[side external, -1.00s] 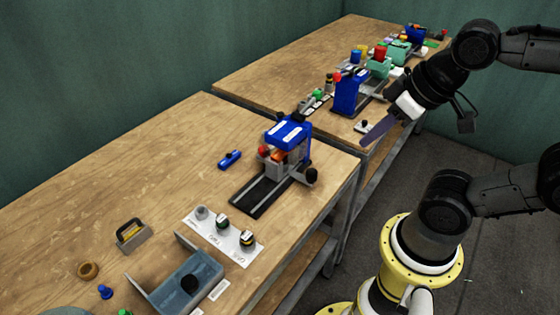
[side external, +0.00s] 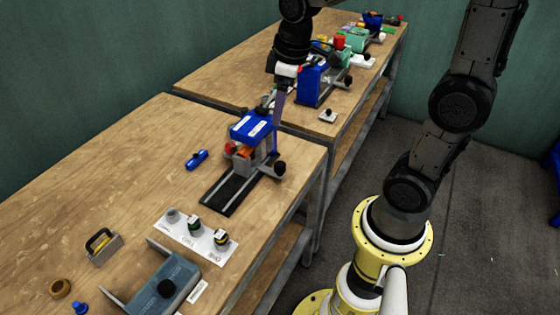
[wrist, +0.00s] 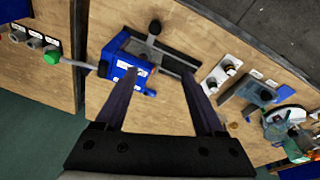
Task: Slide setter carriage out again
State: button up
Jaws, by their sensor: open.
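The near blue press (side external: 252,128) stands on the near table with a dark rail track (side external: 229,194) running out toward the front left. A grey carriage block (side external: 241,164) sits under the blue head at the track's inner end, with something orange on top and a red knob (side external: 230,148) beside it. A black knob (side external: 279,168) sticks out on the right. My gripper (side external: 276,123) points down close behind the blue head; contact cannot be told. In the wrist view my gripper (wrist: 162,74) is open, its long fingers spread and nothing between them; the blue press (wrist: 126,70) lies beyond.
A white plate (side external: 196,236) with several round knobs lies in front of the track. A grey-blue fixture (side external: 165,288), a blue clip (side external: 196,160) and a handled grey block (side external: 104,246) are nearby. Another blue press (side external: 313,84) stands on the far table.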

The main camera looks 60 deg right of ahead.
jog(key=g, duration=0.2)
send_over(280, 164)
notch_tip(280, 164, down, 6)
jog(key=f, duration=0.1)
jog(key=shift+m, duration=0.4)
notch_tip(280, 164, down, 14)
jog(key=shift+r, duration=0.25)
grip_shut()
dwell(0.9)
